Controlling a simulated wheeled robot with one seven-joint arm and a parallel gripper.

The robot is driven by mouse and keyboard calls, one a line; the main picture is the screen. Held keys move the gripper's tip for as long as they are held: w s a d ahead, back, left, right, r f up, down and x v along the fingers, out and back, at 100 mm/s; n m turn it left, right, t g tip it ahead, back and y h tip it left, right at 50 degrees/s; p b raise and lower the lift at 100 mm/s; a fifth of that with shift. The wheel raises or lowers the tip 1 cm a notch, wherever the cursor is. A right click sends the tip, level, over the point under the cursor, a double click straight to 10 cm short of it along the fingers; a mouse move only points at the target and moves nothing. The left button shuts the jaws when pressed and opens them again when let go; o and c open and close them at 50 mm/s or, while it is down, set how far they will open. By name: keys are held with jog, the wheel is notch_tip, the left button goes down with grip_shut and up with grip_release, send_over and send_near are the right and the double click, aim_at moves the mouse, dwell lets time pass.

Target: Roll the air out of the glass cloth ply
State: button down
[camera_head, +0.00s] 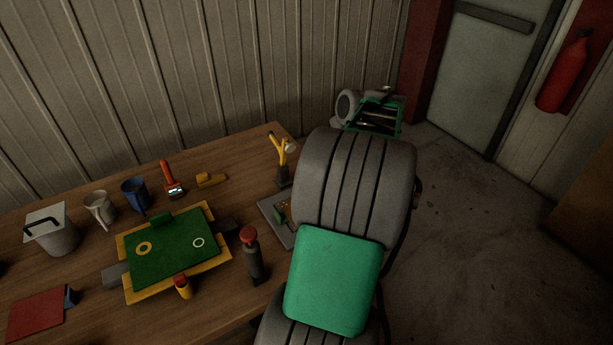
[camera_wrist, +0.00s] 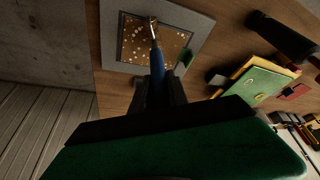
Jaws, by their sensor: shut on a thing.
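The mould is a grey square frame (camera_wrist: 195,46) around a brown ply (camera_wrist: 135,52) dotted with many pale spots, in the wrist view. My gripper (camera_wrist: 158,88) is shut on the blue handle of a roller (camera_wrist: 156,66). The roller's metal head reaches over the ply near the far edge of the frame; I cannot tell whether it touches. In the head view the grey frame (camera_head: 267,207) shows only in part, behind my arm, which hides my gripper and the roller.
Open floor (camera_head: 480,240) lies right of my arm.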

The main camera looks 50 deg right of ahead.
jog(key=shift+w+d+p, duration=0.9)
jog(key=shift+d+p, duration=0.65)
jog(key=shift+d, duration=2.15)
jog(key=w+a+b, duration=0.3)
jog(key=w+a, duration=0.4)
jog(key=a, duration=0.4)
